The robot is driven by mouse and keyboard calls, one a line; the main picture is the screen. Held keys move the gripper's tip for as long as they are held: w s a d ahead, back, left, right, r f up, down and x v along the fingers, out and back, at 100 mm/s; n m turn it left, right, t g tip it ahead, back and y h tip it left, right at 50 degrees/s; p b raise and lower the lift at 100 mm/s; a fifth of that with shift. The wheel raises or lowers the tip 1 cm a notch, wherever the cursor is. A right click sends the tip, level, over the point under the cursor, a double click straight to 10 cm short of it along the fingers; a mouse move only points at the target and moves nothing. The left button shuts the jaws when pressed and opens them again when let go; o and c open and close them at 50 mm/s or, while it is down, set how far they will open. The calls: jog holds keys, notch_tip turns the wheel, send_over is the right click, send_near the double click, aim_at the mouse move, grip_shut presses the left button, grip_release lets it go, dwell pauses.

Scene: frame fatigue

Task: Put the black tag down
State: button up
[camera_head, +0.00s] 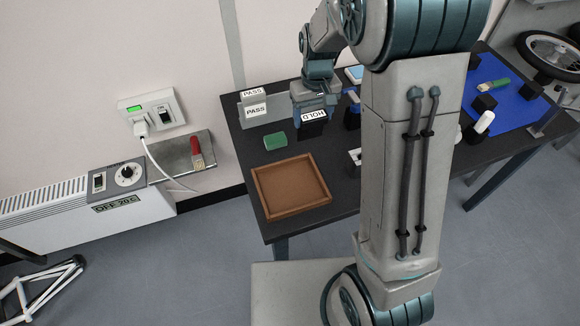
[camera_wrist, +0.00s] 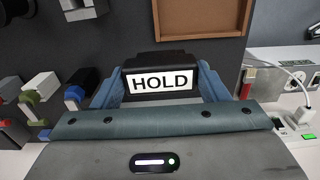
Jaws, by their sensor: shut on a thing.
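The black tag (camera_wrist: 162,60) carries a white HOLD label and sits between the blue fingers of my gripper (camera_wrist: 160,88) in the wrist view. My gripper is shut on it. In the head view my gripper (camera_head: 313,104) is over the back left part of the dark table, and the HOLD label of the tag (camera_head: 313,116) faces the camera. I cannot tell whether the tag's lower edge touches the table. Part of the tag is hidden by the fingers.
Grey pieces with PASS labels (camera_head: 256,110) stand just left of my gripper. A green block (camera_head: 275,141) and an empty-looking brown tray (camera_head: 258,198) are nearer the front. My arm hides the table's middle. A blue mat (camera_head: 512,118) with items lies at the right.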

jog(key=s+a+f+p, duration=0.3)
jog(key=s+a+f, duration=0.3)
jog(key=s+f, duration=0.2)
jog(key=shift+s+a+f, duration=0.15)
jog(key=shift+s+f, duration=0.05)
jog(key=shift+f, duration=0.85)
jog(key=shift+f, duration=0.1)
jog(key=o, duration=1.1)
notch_tip(320, 180, up, 11)
jog(key=s+d+r+m+t, duration=0.1)
jog(key=s+d+r, duration=0.3)
jog(key=r, duration=0.1)
jog(key=s+d+r+m+t, duration=0.1)
jog(key=s+d+r, duration=0.3)
jog(key=r, duration=0.1)
jog(key=s+d+r+m+t, duration=0.1)
jog(key=s+d+r+t, duration=0.1)
jog(key=s+d+r, duration=0.2)
jog(key=shift+s+r+b, duration=0.4)
jog(key=shift+s+r, duration=0.05)
jog(key=shift+r, duration=0.2)
